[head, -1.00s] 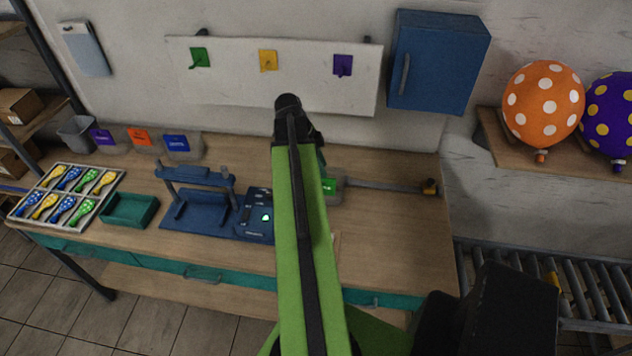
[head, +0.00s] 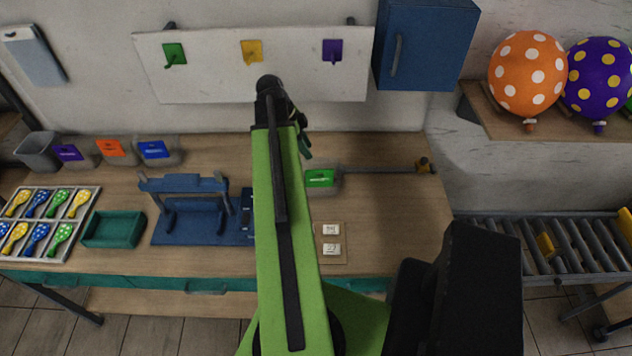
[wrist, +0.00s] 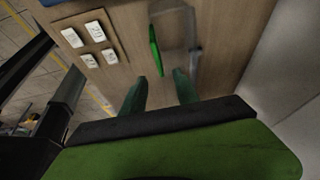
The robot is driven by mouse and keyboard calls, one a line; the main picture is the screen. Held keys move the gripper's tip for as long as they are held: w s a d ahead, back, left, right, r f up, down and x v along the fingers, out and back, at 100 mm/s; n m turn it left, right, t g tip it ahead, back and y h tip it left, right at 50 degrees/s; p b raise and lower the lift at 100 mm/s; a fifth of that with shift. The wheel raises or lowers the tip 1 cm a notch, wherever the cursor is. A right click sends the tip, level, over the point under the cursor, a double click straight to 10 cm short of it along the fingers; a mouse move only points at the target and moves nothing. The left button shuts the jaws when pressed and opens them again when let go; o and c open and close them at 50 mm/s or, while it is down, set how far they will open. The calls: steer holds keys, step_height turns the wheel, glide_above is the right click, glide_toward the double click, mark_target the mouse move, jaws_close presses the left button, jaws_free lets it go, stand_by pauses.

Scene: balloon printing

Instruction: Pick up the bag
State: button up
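A small clear bag with a green label (head: 320,178) stands on the workbench just right of my arm. In the wrist view the same bag (wrist: 155,48) lies beyond my fingertips, its label seen nearly edge-on. My gripper (wrist: 159,82) has its two green fingers apart with nothing between them. In the head view my gripper (head: 305,148) is partly hidden by my arm and hangs above and left of the bag. Similar bags with a purple label (head: 68,153), an orange label (head: 111,148) and a blue label (head: 154,150) stand at the back left.
A blue press (head: 185,215) stands left of my arm, beside a teal tray (head: 115,229) and a balloon rack (head: 85,222). A rod (head: 380,169) runs right from the bag. A number-tile board (head: 332,258) lies in front.

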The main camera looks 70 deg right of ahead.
mark_target(320, 172)
steer(key=b+x, duration=0.8)
steer(key=x, duration=0.2)
steer(key=shift+f, duration=0.2)
steer(key=shift+r, duration=0.1)
steer(key=b+x, duration=0.5)
steer(key=shift+s+a, duration=0.1)
steer(key=shift+a, duration=0.2)
steer(key=shift+c, duration=0.3)
jaws_close()
